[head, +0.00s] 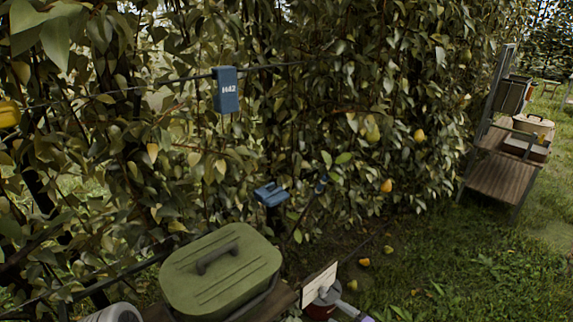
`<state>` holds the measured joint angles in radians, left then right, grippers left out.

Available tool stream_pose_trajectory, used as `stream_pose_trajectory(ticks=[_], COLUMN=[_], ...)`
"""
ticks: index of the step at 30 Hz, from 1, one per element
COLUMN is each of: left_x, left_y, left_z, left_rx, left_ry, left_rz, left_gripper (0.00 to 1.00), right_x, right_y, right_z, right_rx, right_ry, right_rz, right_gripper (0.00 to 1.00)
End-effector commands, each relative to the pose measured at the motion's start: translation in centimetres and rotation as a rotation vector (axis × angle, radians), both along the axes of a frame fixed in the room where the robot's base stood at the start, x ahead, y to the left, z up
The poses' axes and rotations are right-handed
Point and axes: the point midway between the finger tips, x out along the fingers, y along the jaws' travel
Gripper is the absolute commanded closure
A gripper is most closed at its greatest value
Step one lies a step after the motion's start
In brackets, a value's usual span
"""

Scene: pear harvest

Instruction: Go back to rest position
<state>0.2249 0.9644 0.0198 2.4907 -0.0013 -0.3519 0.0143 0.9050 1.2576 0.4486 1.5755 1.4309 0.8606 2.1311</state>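Neither of my grippers can be made out in the head view. A pale grey rounded shape (115,313) is cut off by the bottom edge at the left; I cannot tell whether it is part of my arm. No pear is seen held.
A green lidded box (220,270) stands at the bottom centre-left, near a white card (318,284) and a red container (320,312). The leafy hedge bears a blue H42 tag (227,97) and pears (419,135). Fallen pears (364,262) lie below. A wooden table (500,175) stands right; grass between is open.

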Motion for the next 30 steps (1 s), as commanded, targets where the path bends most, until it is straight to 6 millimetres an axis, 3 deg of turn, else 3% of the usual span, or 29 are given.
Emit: stream_pose_trajectory(ticks=[2, 6, 9, 15, 21, 22, 27, 30], left_x=[0.0, 0.0, 0.0, 0.0, 0.0, 0.0, 0.0, 0.0], left_y=[0.0, 0.0, 0.0, 0.0, 0.0, 0.0, 0.0, 0.0], left_z=[0.3, 0.9, 1.3, 2.0, 2.8, 2.8, 3.2, 3.3], left_rx=[0.0, 0.0, 0.0, 0.0, 0.0, 0.0, 0.0, 0.0], left_ry=[0.0, 0.0, 0.0, 0.0, 0.0, 0.0, 0.0, 0.0], left_rz=[0.0, 0.0, 0.0, 0.0, 0.0, 0.0, 0.0, 0.0], left_gripper=[0.0, 0.0, 0.0, 0.0, 0.0, 0.0, 0.0, 0.0], right_x=[-2.0, -8.7, -14.2, -23.1, -28.1, -28.5, -29.8, -30.1], right_y=[3.6, 10.2, 12.6, 13.1, 11.5, 11.4, 11.2, 11.3], right_z=[-0.8, -3.6, -5.6, -7.5, -6.9, -6.6, -5.1, -4.5], right_rx=[-0.154, -0.567, -0.843, -1.224, -1.337, 1.303, 0.895, 0.784], right_ry=[-0.041, -0.245, -0.482, -1.151, -2.025, 2.115, 2.012, 1.97], right_rz=[0.132, 0.512, 0.817, 1.411, 1.866, -1.871, -1.469, -1.347], right_gripper=[0.3, 0.3, 0.3, 0.3, 0.3, 0.3, 0.3, 0.3])
